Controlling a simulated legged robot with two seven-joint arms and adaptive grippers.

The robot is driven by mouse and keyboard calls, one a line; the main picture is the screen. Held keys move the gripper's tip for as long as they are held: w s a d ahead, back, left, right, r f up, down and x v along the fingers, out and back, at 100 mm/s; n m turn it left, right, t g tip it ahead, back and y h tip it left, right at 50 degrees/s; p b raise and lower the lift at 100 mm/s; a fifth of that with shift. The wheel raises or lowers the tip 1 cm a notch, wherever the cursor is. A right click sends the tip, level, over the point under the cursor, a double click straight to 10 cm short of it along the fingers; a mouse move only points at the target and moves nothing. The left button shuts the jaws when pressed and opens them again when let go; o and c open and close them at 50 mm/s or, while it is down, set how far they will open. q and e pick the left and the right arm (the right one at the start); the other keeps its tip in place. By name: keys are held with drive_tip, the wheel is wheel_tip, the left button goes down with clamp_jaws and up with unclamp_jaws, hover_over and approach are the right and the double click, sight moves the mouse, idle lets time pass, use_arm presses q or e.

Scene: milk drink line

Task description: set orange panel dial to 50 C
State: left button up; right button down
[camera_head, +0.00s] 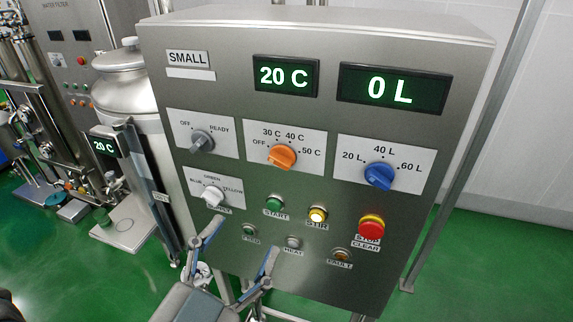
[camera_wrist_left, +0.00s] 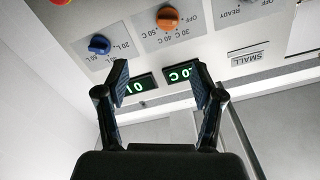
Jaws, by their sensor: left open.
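The orange dial (camera_head: 283,157) sits on a white plate marked OFF, 30 C, 40 C and 50 C on the steel control panel (camera_head: 225,100). Which mark its pointer faces is hard to tell. The temperature display (camera_head: 285,76) above it reads 20 C. My left gripper (camera_head: 240,248) is open and empty, below the dial in the head view, in front of the panel's lower part. In the left wrist view the panel appears upside down, with the orange dial (camera_wrist_left: 167,18) beyond the open fingers (camera_wrist_left: 160,80), not between them. My right gripper is not in view.
A blue dial (camera_head: 379,176) is right of the orange one, a grey dial (camera_head: 202,141) left. A white dial (camera_head: 213,195), green START button (camera_head: 273,203), yellow STIR button (camera_head: 317,215) and red stop button (camera_head: 371,227) lie lower. A steel tank (camera_head: 125,85) stands left.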

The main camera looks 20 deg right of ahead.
use_arm(q)
drive_tip(key=p, duration=0.5)
approach(282, 164)
drive_tip(key=p+x, duration=0.2)
drive_tip(key=x, duration=0.6)
drive_tip(key=shift+d, duration=0.25)
drive_tip(key=shift+w+d, duration=0.15)
drive_tip(key=shift+w, duration=0.35)
drive_tip(key=shift+a, duration=0.9)
drive_tip(key=shift+c, duration=0.8)
drive_tip(key=c, duration=0.4)
drive_tip(key=shift+d+r, duration=0.1)
drive_tip(key=shift+d, duration=0.1)
drive_tip(key=c, duration=0.4)
drive_tip(key=shift+d, duration=0.15)
drive_tip(key=shift+c, duration=0.9)
drive_tip(key=shift+r, duration=0.1)
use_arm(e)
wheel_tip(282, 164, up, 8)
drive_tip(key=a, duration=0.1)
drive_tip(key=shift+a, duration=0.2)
